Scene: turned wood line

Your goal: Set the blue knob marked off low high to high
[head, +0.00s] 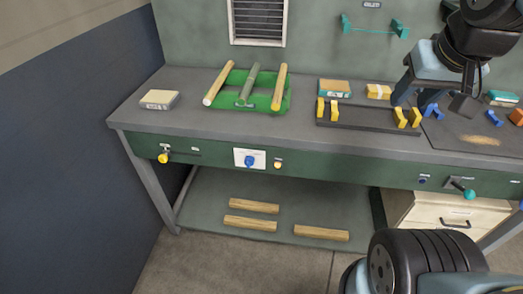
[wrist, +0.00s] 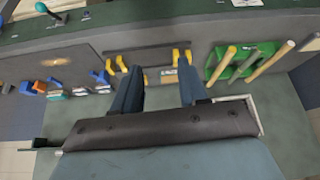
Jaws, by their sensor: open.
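A blue knob (head: 250,161) sits on a white plate (head: 239,157) on the green front panel of the bench, below the green cradle. Its markings and pointer are too small to read, so I cannot tell its setting. In the wrist view a white plate (wrist: 246,3) is cut off by the top edge, and no knob shows clearly on it. My gripper (head: 432,101) is above the right part of the bench top, well to the right of the knob and apart from it. In the wrist view my gripper (wrist: 158,88) has its two fingers spread with nothing between them.
A yellow knob (head: 164,157) and an orange button (head: 277,165) flank the blue knob. A teal-ended lever (head: 467,192) is at the right of the panel. A green cradle (head: 238,93) holds rods. A dark tray (head: 360,120) has yellow blocks. The floor before the knob looks clear.

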